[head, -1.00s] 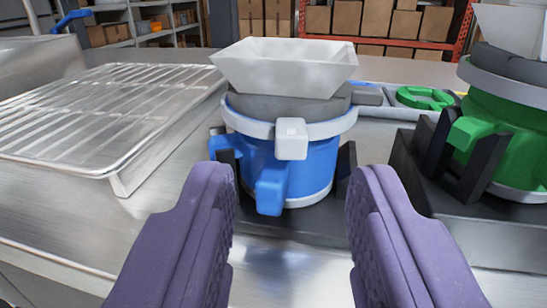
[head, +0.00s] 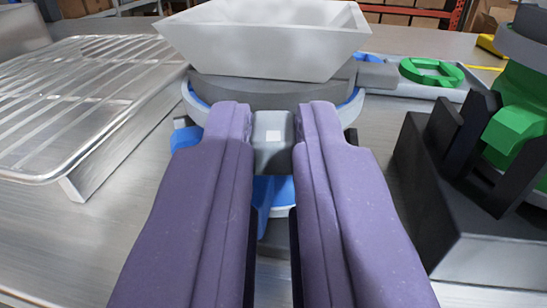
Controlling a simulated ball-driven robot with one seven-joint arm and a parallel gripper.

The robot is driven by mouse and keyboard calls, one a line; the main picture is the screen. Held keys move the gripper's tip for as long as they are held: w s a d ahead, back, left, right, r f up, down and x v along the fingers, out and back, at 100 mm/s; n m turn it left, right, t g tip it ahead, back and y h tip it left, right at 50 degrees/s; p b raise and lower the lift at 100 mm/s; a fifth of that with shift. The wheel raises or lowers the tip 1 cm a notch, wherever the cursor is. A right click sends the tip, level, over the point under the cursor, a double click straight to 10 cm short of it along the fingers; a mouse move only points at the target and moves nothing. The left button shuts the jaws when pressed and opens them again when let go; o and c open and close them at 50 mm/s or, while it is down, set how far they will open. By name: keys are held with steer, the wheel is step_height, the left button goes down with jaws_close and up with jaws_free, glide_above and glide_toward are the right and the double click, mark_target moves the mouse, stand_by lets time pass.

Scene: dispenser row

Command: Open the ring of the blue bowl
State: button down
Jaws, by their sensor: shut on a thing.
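The blue bowl (head: 269,192) stands in front of me, mostly hidden behind my gripper's fingers. A light grey ring (head: 354,112) runs around its upper part, with a grey block-shaped latch (head: 272,128) at the front. My gripper (head: 273,135) has its two purple fingers on either side of the latch and is shut on it. A dark grey lid and a white square hopper (head: 265,45) sit on top of the bowl. The lower front of the bowl and its stand are hidden by the fingers.
A wire rack on a metal tray (head: 68,185) lies at the left. A green bowl (head: 520,125) in a dark stand (head: 440,190) is close on the right. A grey tray with a green ring-shaped piece (head: 431,72) lies behind. Shelves with boxes are at the back.

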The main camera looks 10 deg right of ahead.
steer(key=shift+d+n+y+p, duration=0.1)
steer(key=shift+d+n+y, duration=0.4)
steer(key=shift+y, duration=0.35)
steer(key=shift+d+n+y+p, duration=0.1)
steer(key=shift+d+n+y, duration=0.2)
steer(key=shift+n+y, duration=0.5)
steer(key=shift+d+n+y+p, duration=0.1)
steer(key=shift+d+n+y, duration=0.3)
steer(key=shift+y, duration=0.55)
steer(key=shift+w+d+n+g+y+p, duration=0.15)
steer(key=shift+d+n+g+y+p, duration=0.3)
steer(key=shift+y, duration=0.4)
steer(key=shift+w+d+n+g+y+p, duration=0.25)
steer(key=shift+n+y+p, duration=0.2)
steer(key=shift+n+y, duration=0.3)
steer(key=shift+w+d+n+g+y+p, duration=0.1)
steer(key=shift+d+n+g+y+p, duration=0.3)
steer(key=shift+y, duration=0.5)
steer(key=shift+a, duration=0.1)
steer(key=c, duration=1.1)
jaws_free()
steer(key=shift+s, duration=0.1)
